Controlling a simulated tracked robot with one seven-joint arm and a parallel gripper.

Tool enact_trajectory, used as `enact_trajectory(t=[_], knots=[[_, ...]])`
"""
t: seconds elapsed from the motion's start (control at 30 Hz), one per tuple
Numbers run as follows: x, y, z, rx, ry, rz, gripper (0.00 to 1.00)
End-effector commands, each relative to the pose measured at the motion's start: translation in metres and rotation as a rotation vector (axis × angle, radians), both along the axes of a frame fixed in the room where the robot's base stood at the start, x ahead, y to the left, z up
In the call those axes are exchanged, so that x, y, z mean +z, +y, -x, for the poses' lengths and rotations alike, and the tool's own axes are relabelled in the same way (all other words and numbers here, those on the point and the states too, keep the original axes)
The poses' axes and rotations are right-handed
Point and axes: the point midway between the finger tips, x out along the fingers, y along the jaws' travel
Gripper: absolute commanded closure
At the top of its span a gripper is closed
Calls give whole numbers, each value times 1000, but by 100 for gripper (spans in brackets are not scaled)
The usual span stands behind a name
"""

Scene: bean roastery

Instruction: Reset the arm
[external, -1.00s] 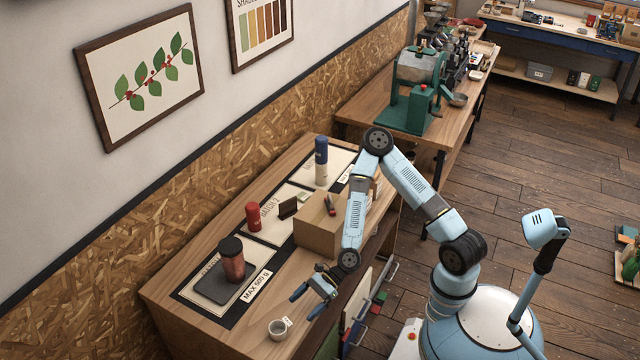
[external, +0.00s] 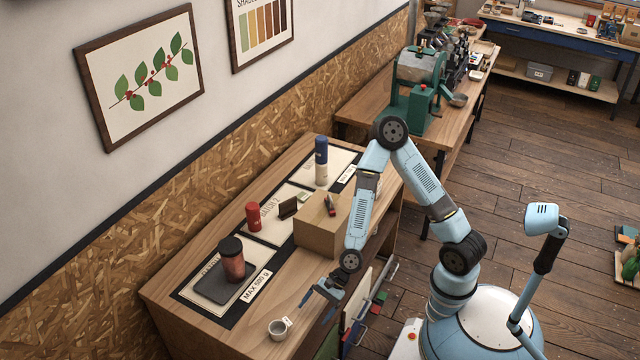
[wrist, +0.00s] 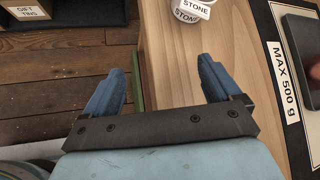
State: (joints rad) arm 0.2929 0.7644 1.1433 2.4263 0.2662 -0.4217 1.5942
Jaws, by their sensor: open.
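My gripper (external: 322,300) is open and empty above the front edge of the wooden bench (external: 190,322). In the wrist view my gripper (wrist: 160,88) shows two blue fingers spread apart with nothing between them. The bench edge and the floor lie below them. My arm is bent, with its elbow raised high and its forearm hanging down to the gripper.
A white cup (external: 279,329) labelled STONE stands near the gripper. A cardboard box (external: 318,238) stands close behind the forearm. A dark red grinder-like jar (external: 232,262), a red can (external: 253,216) and a blue-and-white bottle (external: 321,165) stand further left and back.

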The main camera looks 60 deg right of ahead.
Motion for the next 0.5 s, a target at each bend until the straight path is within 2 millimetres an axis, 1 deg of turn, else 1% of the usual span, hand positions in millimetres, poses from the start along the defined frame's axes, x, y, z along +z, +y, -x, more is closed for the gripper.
enact_trajectory(t=[0.1, 0.27, 0.5], knots=[[-2, -16, 0, 84, -86, 109, 9], [-1, -40, -4, 192, -186, 245, 9], [9, -73, -8, 327, -299, 408, 9]])
